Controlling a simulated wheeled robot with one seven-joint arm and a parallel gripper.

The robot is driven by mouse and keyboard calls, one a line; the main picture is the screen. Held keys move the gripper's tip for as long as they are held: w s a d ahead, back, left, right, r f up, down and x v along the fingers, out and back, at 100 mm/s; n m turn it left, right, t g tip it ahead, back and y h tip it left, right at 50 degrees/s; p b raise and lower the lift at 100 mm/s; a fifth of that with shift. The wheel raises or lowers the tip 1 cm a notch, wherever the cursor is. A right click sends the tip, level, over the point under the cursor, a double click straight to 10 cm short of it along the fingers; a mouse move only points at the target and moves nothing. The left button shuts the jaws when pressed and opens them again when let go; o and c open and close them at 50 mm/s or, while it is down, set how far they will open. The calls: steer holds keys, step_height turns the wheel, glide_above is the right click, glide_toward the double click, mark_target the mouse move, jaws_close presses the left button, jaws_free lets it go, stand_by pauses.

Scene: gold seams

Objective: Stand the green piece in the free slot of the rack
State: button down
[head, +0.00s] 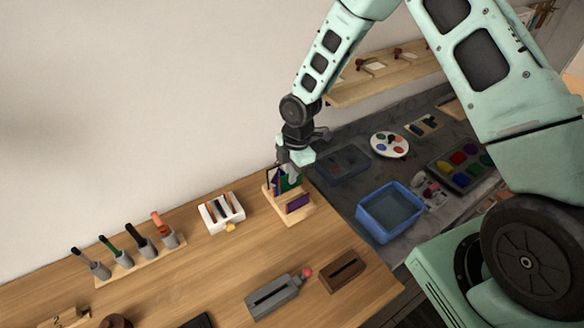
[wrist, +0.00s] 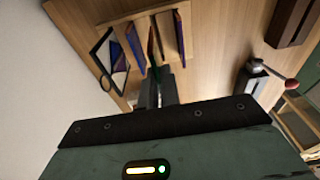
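The wooden rack (head: 289,216) stands at the right part of the wooden table, near its back edge. The green piece (head: 288,184) is upright at the rack, between a purple piece (head: 298,202) in front and a dark blue-purple piece (head: 276,181) behind. My gripper (head: 293,174) is directly above the rack, pointing down, with its fingers closed on the green piece. In the wrist view the fingers (wrist: 159,92) are close together, with a thin strip of the green piece (wrist: 155,72) at their tips, in line with a middle gap of the rack (wrist: 144,13). The fingers hide its lower edge.
A white holder (head: 222,216) stands left of the rack, and a stand with several tools (head: 140,260) is further left. A grey box with a red knob (head: 273,295) and a brown slotted block (head: 343,272) are in front. A blue bin (head: 390,212) is to the right.

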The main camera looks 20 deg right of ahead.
mark_target(291, 189)
steer(key=shift+f+b, duration=1.45)
steer(key=shift+f, duration=0.55)
steer(key=shift+f+b, duration=1.15)
steer(key=shift+f, duration=0.6)
stand_by(0.6)
stand_by(0.3)
steer(key=c, duration=1.1)
jaws_free()
steer(key=shift+r, duration=0.15)
steer(key=shift+r+p, duration=2.65)
steer(key=shift+r, duration=0.8)
